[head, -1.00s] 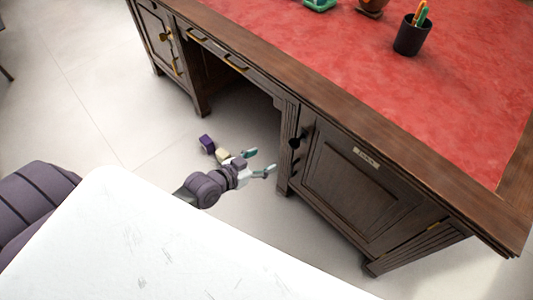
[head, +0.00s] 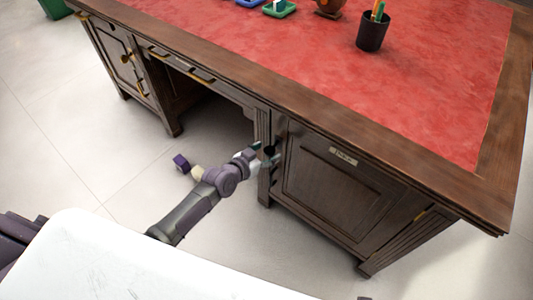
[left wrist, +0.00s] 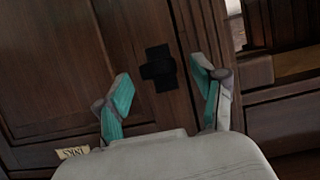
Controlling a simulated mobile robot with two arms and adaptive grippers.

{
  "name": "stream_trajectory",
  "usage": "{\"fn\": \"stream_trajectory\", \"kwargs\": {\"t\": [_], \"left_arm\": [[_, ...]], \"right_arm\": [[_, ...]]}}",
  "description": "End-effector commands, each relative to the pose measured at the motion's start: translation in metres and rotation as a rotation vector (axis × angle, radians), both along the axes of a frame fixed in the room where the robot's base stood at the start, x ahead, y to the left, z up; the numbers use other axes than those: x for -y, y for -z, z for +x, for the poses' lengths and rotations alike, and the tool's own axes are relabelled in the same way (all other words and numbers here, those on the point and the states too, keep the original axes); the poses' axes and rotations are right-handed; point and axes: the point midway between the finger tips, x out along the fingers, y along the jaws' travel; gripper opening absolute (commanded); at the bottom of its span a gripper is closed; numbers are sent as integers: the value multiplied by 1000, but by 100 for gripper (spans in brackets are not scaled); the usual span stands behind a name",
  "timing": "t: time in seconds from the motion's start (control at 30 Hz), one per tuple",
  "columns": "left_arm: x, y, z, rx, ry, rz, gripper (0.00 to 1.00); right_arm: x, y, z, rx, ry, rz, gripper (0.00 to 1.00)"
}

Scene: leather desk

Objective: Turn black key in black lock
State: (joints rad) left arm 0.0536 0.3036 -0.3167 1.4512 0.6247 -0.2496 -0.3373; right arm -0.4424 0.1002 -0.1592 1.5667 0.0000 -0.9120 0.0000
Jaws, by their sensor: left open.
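The black lock with its black key shows in the left wrist view as one dark, cross-like shape (left wrist: 158,68) on the cabinet door's edge. I cannot tell key from lock plate there. In the head view the black lock (head: 269,151) is a small dark spot at the door's left edge, partly behind my fingers. My left gripper (head: 264,154) is open in front of it. In the left wrist view my left gripper (left wrist: 161,74) has its teal-padded fingers on either side of the dark shape, apparently short of touching it. My right gripper is not in view.
The wooden desk has a red leather top (head: 420,80) with a black pen cup (head: 372,32) and a green tray (head: 279,9). The cabinet door (head: 330,190) bears a small label (head: 343,156). The left cabinet has brass fittings.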

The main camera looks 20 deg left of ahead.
Motion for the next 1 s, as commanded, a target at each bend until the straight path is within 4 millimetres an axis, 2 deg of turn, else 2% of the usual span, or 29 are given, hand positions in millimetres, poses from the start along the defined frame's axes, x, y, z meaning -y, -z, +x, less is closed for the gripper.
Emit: {"fn": "stream_trajectory", "kwargs": {"t": [0.33,0.73,0.77,0.9,1.0], "left_arm": [[2,1,4,0,0,1,69],[1,2,3,0,0,1,5],[1,2,3,0,0,1,34],[1,2,3,0,0,1,10],[1,1,3,0,0,1,8]], "right_arm": [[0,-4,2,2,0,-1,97],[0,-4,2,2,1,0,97],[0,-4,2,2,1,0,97],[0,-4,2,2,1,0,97],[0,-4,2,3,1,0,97]]}}
